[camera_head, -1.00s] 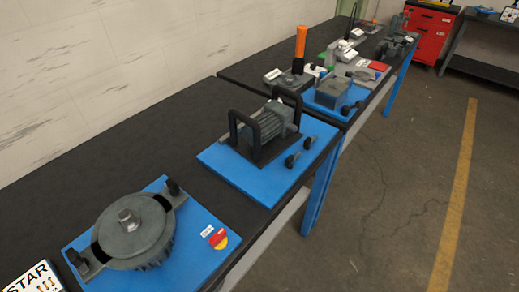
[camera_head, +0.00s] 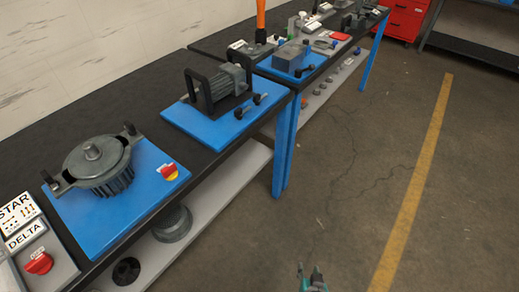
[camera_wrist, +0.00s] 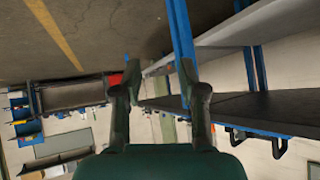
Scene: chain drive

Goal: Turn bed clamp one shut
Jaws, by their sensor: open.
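A grey finned motor with two black handle frames (camera_head: 213,88) sits on a blue plate (camera_head: 195,122) on the bench. Two small black levers stand on that plate's right side, a nearer one (camera_head: 240,111) and a farther one (camera_head: 260,98). No readable label shows which is bed clamp one, and their exact setting is too small to tell. My gripper (camera_head: 312,278) is low at the bottom edge of the head view, over the floor and apart from the bench. In the wrist view my gripper (camera_wrist: 160,78) is open and empty, its two fingers wide apart.
A round grey housing (camera_head: 97,162) with black end knobs sits on a nearer blue plate (camera_head: 120,200). The bench has blue legs (camera_head: 285,150) and a lower shelf (camera_head: 205,195). The floor (camera_head: 350,190) is clear.

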